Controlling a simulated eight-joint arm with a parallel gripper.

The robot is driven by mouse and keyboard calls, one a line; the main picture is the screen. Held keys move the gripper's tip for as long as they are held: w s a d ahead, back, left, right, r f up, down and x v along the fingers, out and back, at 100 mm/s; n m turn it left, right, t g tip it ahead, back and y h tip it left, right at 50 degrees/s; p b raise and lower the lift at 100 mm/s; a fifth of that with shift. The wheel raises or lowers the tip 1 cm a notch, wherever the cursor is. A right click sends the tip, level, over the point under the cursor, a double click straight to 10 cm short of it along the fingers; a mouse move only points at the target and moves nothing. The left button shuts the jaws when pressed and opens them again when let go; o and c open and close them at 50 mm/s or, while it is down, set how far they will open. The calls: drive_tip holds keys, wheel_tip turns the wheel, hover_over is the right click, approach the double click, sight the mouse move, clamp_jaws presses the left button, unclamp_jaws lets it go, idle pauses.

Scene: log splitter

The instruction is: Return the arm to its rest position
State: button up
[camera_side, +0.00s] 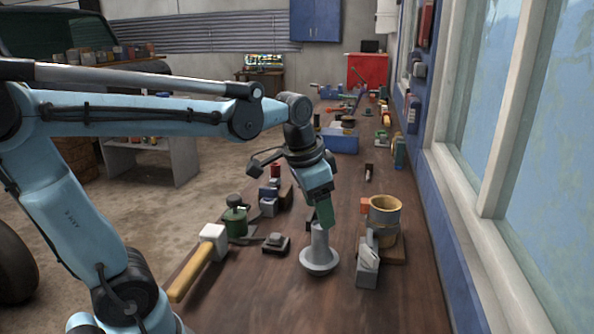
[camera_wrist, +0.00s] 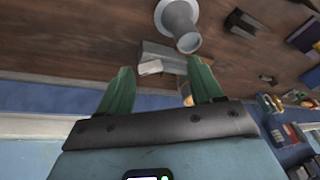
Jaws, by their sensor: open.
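My gripper (camera_side: 325,218) has green fingers and hangs pointing down over the wooden workbench (camera_side: 330,305). In the side view its fingertips overlap the top of a grey post with a round flanged base (camera_side: 319,257). In the wrist view my gripper (camera_wrist: 159,70) is open, its two fingers spread with nothing held. There the grey flanged post (camera_wrist: 178,20) lies beyond the fingertips, not between them. A grey wedge-topped block (camera_side: 368,264) stands right of the post; a grey block also shows just past the fingertips in the wrist view (camera_wrist: 160,57).
A tan cylindrical pot (camera_side: 384,218) stands at the right near the window wall. A mallet (camera_side: 205,255), a green canister (camera_side: 235,220) and a small dark block (camera_side: 276,243) are at the left. Several tools crowd the far bench. The front bench surface is bare.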

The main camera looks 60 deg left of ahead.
drive_tip(key=s+d+f+n+t, duration=0.2)
drive_tip(key=s+d+f+t, duration=0.1)
drive_tip(key=s+d+f, duration=0.1)
drive_tip(key=shift+s+f+n+t, duration=0.2)
drive_tip(key=shift+s+n+t, duration=0.1)
drive_tip(key=shift+s+t, duration=0.15)
drive_tip(key=shift+o, duration=0.4)
idle(1.1)
